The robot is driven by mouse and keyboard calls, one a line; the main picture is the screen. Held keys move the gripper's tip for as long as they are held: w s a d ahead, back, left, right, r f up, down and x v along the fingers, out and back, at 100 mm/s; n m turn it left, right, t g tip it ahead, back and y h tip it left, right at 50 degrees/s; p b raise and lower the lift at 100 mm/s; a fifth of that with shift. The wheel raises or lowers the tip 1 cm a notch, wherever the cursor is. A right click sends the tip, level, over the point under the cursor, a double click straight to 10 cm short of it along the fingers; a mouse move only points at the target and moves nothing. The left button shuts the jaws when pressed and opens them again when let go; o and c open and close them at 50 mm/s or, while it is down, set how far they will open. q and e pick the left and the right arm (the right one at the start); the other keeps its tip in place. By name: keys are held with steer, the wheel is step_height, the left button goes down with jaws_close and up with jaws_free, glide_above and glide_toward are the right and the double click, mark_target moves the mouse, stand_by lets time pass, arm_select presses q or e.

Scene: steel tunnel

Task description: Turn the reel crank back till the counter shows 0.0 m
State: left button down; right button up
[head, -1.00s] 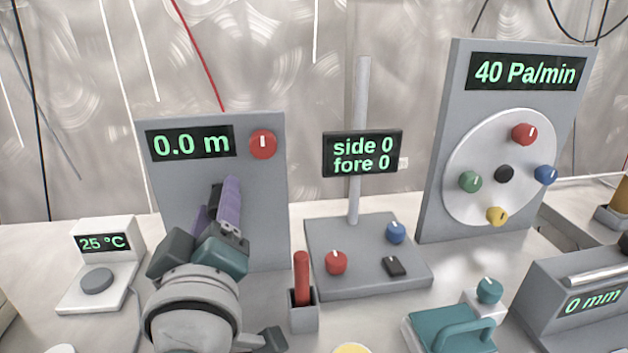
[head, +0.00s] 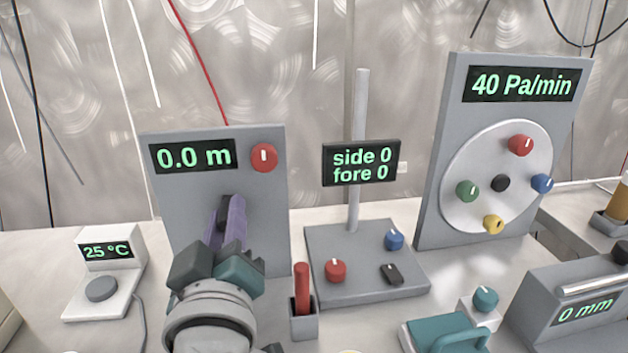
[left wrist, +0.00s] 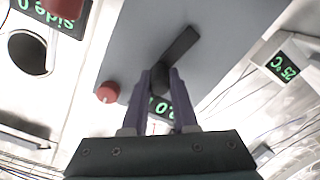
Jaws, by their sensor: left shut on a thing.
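The reel panel (head: 180,215) is a grey upright board. Its counter (head: 193,155) reads 0.0 m, with a red knob (head: 264,157) beside it. My left gripper (head: 232,204) is in front of the panel, below the counter, with its purple fingers pointing at the board. The left wrist view shows its fingers (left wrist: 161,78) shut on the dark handle of the reel crank. The dark crank arm (left wrist: 182,43) runs from there across the panel face. In the head view my gripper hides the crank. My right gripper is in neither view.
A red-handled lever (head: 302,288) stands just right of my left wrist. A 25 °C box (head: 108,262) is to the left. A stand with a side/fore display (head: 361,162) is to the right, and a 40 Pa/min board (head: 436,180) stands farther right.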

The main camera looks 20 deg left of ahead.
arm_select(q)
steer(key=shift+w+d+r+m, duration=0.15)
steer(key=shift+d+m, duration=0.1)
steer(key=shift+m, duration=0.25)
steer(key=shift+w+d+f+m+p, duration=0.1)
steer(key=shift+d+f+m+p, duration=0.2)
steer(key=shift+m, duration=0.4)
steer(key=shift+a, duration=0.1)
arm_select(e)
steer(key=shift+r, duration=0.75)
arm_select(q)
steer(key=c, duration=0.7)
jaws_free()
